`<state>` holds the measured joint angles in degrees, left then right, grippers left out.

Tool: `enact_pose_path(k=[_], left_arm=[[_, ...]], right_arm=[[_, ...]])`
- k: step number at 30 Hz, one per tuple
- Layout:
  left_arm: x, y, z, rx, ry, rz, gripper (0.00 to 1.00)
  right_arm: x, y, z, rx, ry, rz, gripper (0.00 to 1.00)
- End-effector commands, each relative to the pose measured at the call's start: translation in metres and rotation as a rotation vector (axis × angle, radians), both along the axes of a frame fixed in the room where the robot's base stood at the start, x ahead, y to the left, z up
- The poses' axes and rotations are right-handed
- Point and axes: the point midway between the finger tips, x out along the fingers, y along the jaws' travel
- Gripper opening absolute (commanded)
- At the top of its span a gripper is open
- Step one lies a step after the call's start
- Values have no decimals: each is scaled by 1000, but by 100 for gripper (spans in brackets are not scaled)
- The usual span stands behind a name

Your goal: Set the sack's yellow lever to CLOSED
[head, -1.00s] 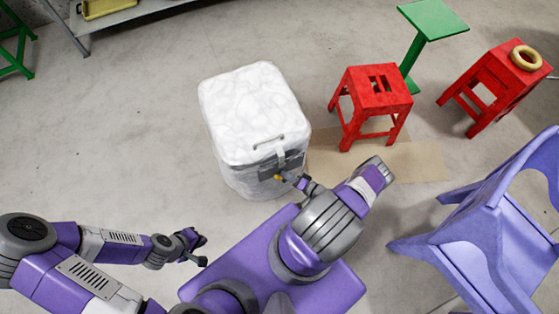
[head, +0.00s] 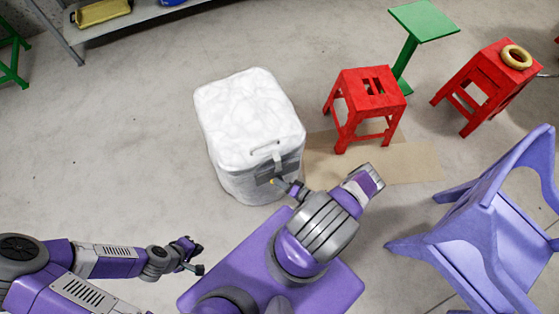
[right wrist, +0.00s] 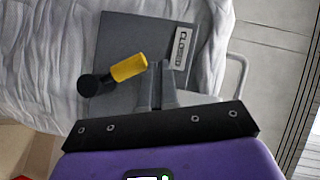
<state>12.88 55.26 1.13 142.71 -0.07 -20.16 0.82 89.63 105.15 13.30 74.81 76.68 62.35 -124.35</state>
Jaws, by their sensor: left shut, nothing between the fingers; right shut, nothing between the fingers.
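The white sack (head: 250,115) stands upright on the floor in front of me. In the right wrist view its grey plate (right wrist: 130,33) carries a lever with a yellow handle (right wrist: 129,67) on a black pivot (right wrist: 96,84). The handle's tip points toward the label CLOSED (right wrist: 181,47), with a gap between them. My right gripper (right wrist: 161,75) is shut and empty, its fingers close beside the handle's tip; contact cannot be told. In the head view the lever (head: 272,181) is a small yellow spot beside that gripper (head: 287,187). My left gripper (head: 197,268) is shut and empty, low over the floor.
A red stool (head: 368,90) stands right of the sack near flat brown cardboard (head: 410,165). A green stand (head: 425,22) and purple chair (head: 490,225) are further right. The floor left of the sack is clear.

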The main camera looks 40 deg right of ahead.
Motion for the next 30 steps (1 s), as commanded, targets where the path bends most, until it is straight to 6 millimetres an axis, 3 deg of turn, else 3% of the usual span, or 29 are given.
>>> enact_pose_path(k=[7, 13, 21, 30], left_arm=[[0, 0, 6, 0, 0, 0, 0], [0, 0, 29, 0, 0, 0, 0], [0, 0, 34, 0, 0, 0, 0], [0, 0, 37, 0, 0, 0, 0]], right_arm=[[-1, -3, 8, 1, 0, 4, 0], [-8, -22, 37, -3, 0, 15, 0], [-67, -28, 57, 0, 1, 11, 0], [-96, -30, 69, 0, -1, 15, 0]])
